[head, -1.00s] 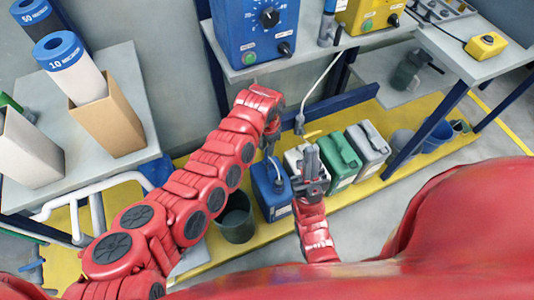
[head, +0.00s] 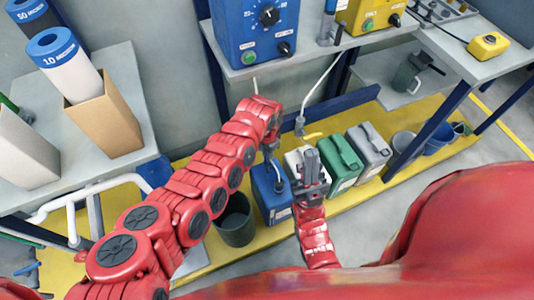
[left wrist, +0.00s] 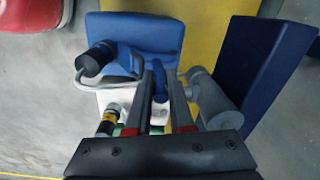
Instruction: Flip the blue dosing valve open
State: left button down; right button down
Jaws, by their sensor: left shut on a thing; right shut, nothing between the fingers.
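The blue jerrycan (head: 272,203) stands on the yellow shelf in the head view; its top also shows in the left wrist view (left wrist: 135,32). My left gripper (head: 269,150) reaches down over it, and its tips are hard to make out in the head view. In the left wrist view, my left gripper (left wrist: 165,85) is shut on a curved blue piece, apparently the blue dosing valve (left wrist: 160,84); the fingers hide part of it. My right gripper (head: 311,160) is shut and empty, pointing up beside the white jerrycan (head: 294,160).
A green jerrycan (head: 342,161) and a grey one (head: 370,151) stand to the right. A dark bucket (head: 236,221) stands left of the blue jerrycan. A blue dosing unit (head: 255,30) sits on the bench above. A thin hose (head: 318,92) hangs down near the jerrycans.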

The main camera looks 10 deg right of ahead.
pick_arm(q)
jog(key=shift+r+p, duration=0.2)
jog(key=shift+p, duration=0.25)
jog(key=h+p, duration=0.1)
jog(key=p, duration=0.3)
jog(key=shift+r, duration=0.25)
jog(key=shift+f+h+p, duration=0.2)
jog(key=shift+h+p, duration=0.1)
jog(key=shift+w+d+f+t, duration=0.1)
jog(key=shift+d+f+t, duration=0.1)
jog(key=shift+t, duration=0.1)
jog(key=c, duration=1.1)
grip_release()
jog(key=shift+a, duration=0.1)
jog(key=shift+r, duration=0.1)
